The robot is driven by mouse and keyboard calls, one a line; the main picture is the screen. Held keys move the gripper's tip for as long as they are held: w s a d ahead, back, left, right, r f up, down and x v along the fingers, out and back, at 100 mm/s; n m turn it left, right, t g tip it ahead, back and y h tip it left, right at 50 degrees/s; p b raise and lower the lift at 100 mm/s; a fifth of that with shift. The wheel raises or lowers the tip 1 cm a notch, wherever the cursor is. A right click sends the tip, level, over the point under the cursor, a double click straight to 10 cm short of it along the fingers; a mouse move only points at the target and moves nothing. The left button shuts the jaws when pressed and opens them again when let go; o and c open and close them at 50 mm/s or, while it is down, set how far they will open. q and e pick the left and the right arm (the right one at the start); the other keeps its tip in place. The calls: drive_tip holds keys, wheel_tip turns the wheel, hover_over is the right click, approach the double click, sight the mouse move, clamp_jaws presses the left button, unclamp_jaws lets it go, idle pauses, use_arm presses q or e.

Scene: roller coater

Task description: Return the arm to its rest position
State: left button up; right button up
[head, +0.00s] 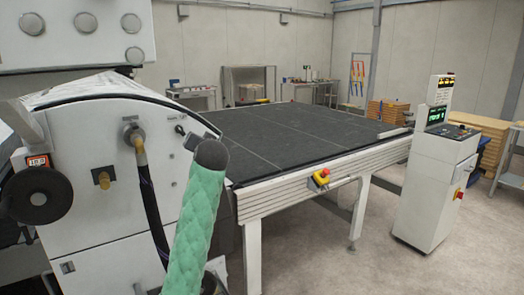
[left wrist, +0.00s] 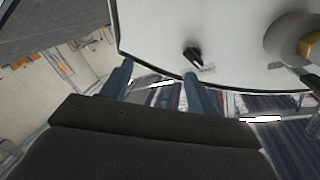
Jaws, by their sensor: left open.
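My left gripper (left wrist: 159,70) shows in the left wrist view with its two blue-grey fingers apart and nothing between them. The white side panel (left wrist: 160,30) of the roller coater fills the upper part of that view, with a small black knob (left wrist: 192,55) on it just beyond the fingers. I cannot tell the exact gap to the panel. My right gripper is not in view.
The coater has a handwheel (head: 38,196), a brass-fitted hose (head: 150,200) and valve stubs at the left. A dark-topped conveyor table (head: 300,135) with a red-yellow stop button (head: 321,178) stretches behind. A control console (head: 435,185) stands at right. Floor around the console is clear.

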use_arm(q)
drive_tip(key=s+d+f+g+h, duration=0.2)
drive_tip(key=s+f, duration=0.4)
drive_tip(key=f, duration=0.9)
drive_tip(key=s+d+f+g+h, duration=0.25)
drive_tip(key=s+f, duration=0.35)
drive_tip(key=f, duration=0.9)
drive_tip(key=s+d+f+g+h, duration=0.1)
drive_tip(key=s+f+g+h, duration=0.35)
drive_tip(key=f, duration=1.15)
drive_tip(key=s+f+g, duration=0.1)
drive_tip(key=s+f, duration=0.8)
drive_tip(key=s, duration=0.5)
drive_tip(key=s+f+g+y, duration=0.1)
drive_tip(key=s+f+g, duration=0.1)
drive_tip(key=s+f, duration=0.8)
drive_tip(key=s+a+f+g, duration=0.1)
drive_tip(key=s+f+g, duration=0.1)
drive_tip(key=s+f, duration=0.7)
drive_tip(key=s, duration=0.8)
drive_tip(key=shift+s+f+y, duration=0.3)
drive_tip(key=shift+f+y, duration=0.1)
drive_tip(key=shift+a, duration=0.1)
drive_tip(key=shift+c, duration=0.2)
